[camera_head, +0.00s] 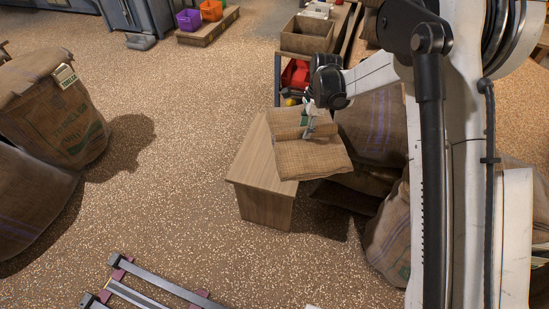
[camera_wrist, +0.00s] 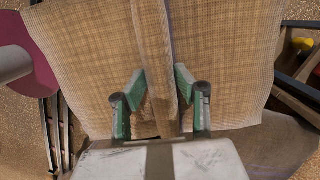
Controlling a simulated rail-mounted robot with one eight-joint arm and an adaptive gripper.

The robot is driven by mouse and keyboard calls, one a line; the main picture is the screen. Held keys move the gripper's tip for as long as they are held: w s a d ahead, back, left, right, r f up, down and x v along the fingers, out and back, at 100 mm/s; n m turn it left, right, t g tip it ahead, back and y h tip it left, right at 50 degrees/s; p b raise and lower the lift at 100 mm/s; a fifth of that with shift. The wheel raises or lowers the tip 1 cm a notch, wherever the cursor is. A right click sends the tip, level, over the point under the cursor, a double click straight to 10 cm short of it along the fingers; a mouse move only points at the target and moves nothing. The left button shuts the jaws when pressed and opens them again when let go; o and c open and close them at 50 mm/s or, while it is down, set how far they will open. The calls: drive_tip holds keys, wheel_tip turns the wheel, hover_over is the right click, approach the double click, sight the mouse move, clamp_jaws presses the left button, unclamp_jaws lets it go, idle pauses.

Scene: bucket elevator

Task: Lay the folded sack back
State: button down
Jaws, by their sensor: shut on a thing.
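The folded sack (camera_head: 311,158) is tan woven burlap, at the top of a wooden box-like stand (camera_head: 258,175) in the head view. Its right part reaches past the stand's edge. In the wrist view the folded sack (camera_wrist: 225,60) fills most of the picture, with a raised fold running down its middle. My gripper (camera_head: 309,127) is at the sack's upper part in the head view. In the wrist view my gripper (camera_wrist: 160,95) has its green-padded fingers on either side of the raised fold, shut on it. Whether the sack's underside touches the stand is hard to tell.
Full sacks stand at the left (camera_head: 60,105) and to the right of the stand (camera_head: 372,125), partly behind my arm. A cart with a cardboard box (camera_head: 305,36) is behind the stand. Metal rails (camera_head: 165,285) lie at the bottom. Floor left of the stand is clear.

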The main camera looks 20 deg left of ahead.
sight(278, 120)
drive_tip(key=s+a+f+m+b, duration=0.1)
drive_tip(key=a+f+m+b, duration=0.3)
drive_tip(key=a, duration=0.5)
drive_tip(key=s+a+f+m+b, duration=0.1)
drive_tip(key=a+f+m+b, duration=0.15)
drive_tip(key=a+f, duration=0.45)
drive_tip(key=shift+n+t, duration=0.35)
drive_tip(key=shift+t, duration=0.05)
drive_tip(key=shift+w+d+f+b, duration=0.25)
drive_tip(key=shift+w+f+b, duration=0.55)
drive_tip(key=shift+w+f, duration=0.85)
drive_tip(key=shift+w+d+f+b, duration=0.2)
drive_tip(key=shift+w+f+b, duration=0.65)
drive_tip(key=shift+w+f, duration=0.8)
drive_tip(key=shift+w+d+f+b, duration=0.25)
drive_tip(key=shift+w+f+b, duration=0.8)
drive_tip(key=shift+w, duration=0.95)
drive_tip(key=shift+f, duration=0.3)
drive_tip(key=c, duration=1.7)
unclamp_jaws()
drive_tip(key=shift+f, duration=0.1)
drive_tip(key=shift+c, duration=0.2)
drive_tip(key=o, duration=0.4)
